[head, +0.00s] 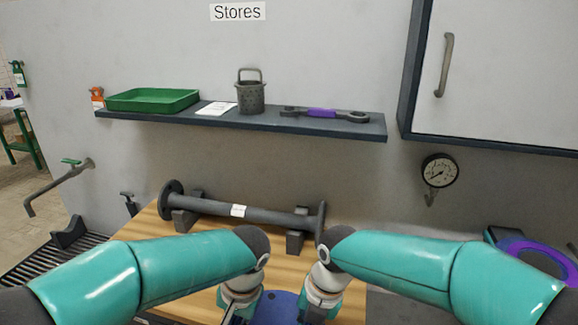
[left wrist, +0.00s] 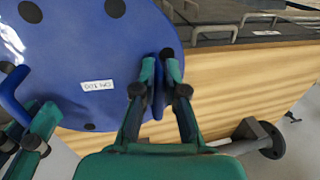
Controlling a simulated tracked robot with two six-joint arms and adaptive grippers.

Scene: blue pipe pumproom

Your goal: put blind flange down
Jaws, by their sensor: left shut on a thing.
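The blind flange (left wrist: 85,50) is a blue disc with dark bolt holes, a white label and a handle on each side. Only a small part of it shows in the head view (head: 277,309), low between my arms. My left gripper (left wrist: 160,68) is shut on one handle; it also shows in the head view (head: 239,302). My right gripper (left wrist: 24,125) is at the opposite handle, which passes between its fingers; whether they press on it is unclear. The flange is over the wooden table (left wrist: 235,80); whether it touches the top cannot be told.
A dark flanged pipe (head: 265,215) rests on supports at the table's back. Above it, a shelf (head: 220,122) holds a green tray (head: 152,99), a strainer basket (head: 250,95) and a purple-handled wrench (head: 322,113). A gauge (head: 439,171) hangs at right.

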